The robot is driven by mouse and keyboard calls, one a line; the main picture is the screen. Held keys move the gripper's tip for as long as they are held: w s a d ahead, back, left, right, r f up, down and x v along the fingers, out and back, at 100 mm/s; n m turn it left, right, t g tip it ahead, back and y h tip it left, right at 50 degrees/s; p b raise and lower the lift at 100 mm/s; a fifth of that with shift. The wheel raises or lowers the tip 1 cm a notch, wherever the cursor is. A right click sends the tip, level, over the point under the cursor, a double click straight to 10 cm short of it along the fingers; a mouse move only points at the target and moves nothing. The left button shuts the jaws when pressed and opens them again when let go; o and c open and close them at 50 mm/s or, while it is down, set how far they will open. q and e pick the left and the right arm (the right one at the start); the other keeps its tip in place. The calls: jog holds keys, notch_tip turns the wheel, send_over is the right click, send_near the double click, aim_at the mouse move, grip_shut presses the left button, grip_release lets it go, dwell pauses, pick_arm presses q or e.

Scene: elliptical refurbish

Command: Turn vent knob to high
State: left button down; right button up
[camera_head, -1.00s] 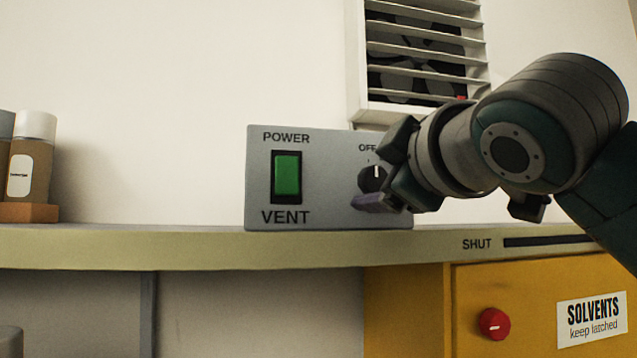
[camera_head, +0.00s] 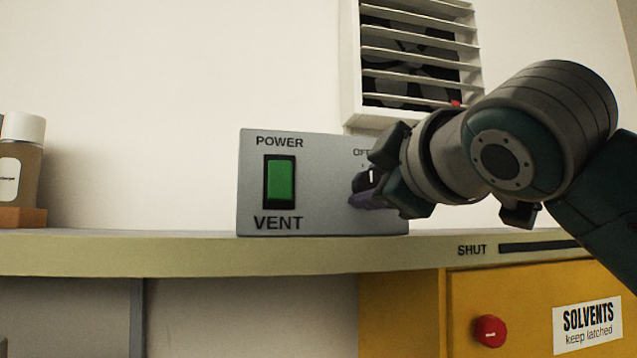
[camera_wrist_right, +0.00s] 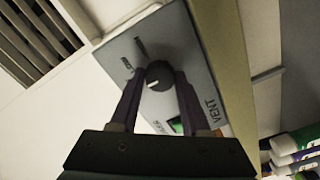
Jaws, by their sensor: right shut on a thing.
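The grey vent box (camera_head: 255,190) stands on the counter with a green power switch (camera_head: 281,178) on its left. Its dark round knob (camera_wrist_right: 158,75) shows between the fingers in the right wrist view. A short white line on the knob lies toward the lower left there. My right gripper (camera_head: 364,190) is shut on the knob, one finger on each side. In the head view the gripper hides most of the knob and the labels right of "OFF". My left gripper is not in view.
A louvred wall vent (camera_head: 412,55) is above the box. The counter edge (camera_head: 200,255) runs below it. A yellow solvents cabinet (camera_head: 400,310) with a red knob (camera_head: 490,331) is under the counter. A bottle (camera_head: 20,165) stands at far left. The counter left of the box is clear.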

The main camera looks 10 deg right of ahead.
grip_shut()
jog(key=shift+m, duration=0.3)
jog(key=m+b, duration=0.1)
jog(key=m, duration=0.1)
jog(key=shift+f+m, duration=0.1)
jog(key=shift+m, duration=0.3)
jog(key=m, duration=0.5)
jog(key=shift+b, duration=0.3)
jog(key=m, duration=0.5)
jog(key=shift+m, duration=2.2)
